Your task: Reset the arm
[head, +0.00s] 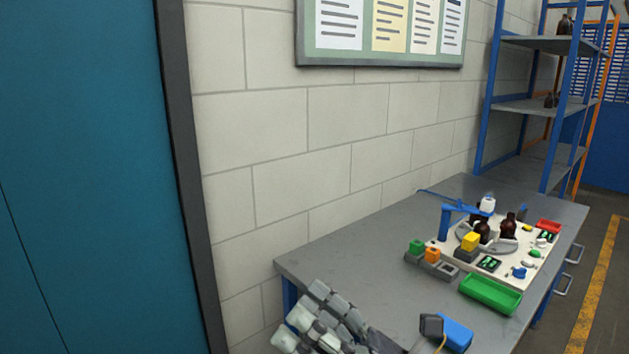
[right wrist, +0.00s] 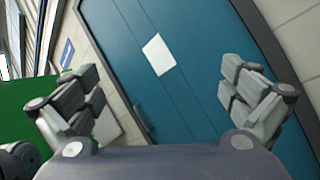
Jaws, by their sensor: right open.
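My right gripper (head: 322,322) shows at the bottom of the head view, in front of the near left end of the grey table. In the right wrist view the right gripper (right wrist: 160,88) has its two fingers spread wide, with nothing between them. Beyond the fingers are a teal door and a white sheet on it. My left gripper is not in view. Dark amber bottles (head: 508,226) stand on the white board on the table, well away from the right gripper.
The grey table (head: 345,262) runs along a block wall. It bears a white board (head: 530,272) with coloured parts and a green tray (head: 490,295). A blue shelf rack (head: 489,100) stands behind. The teal door (head: 85,180) fills the left.

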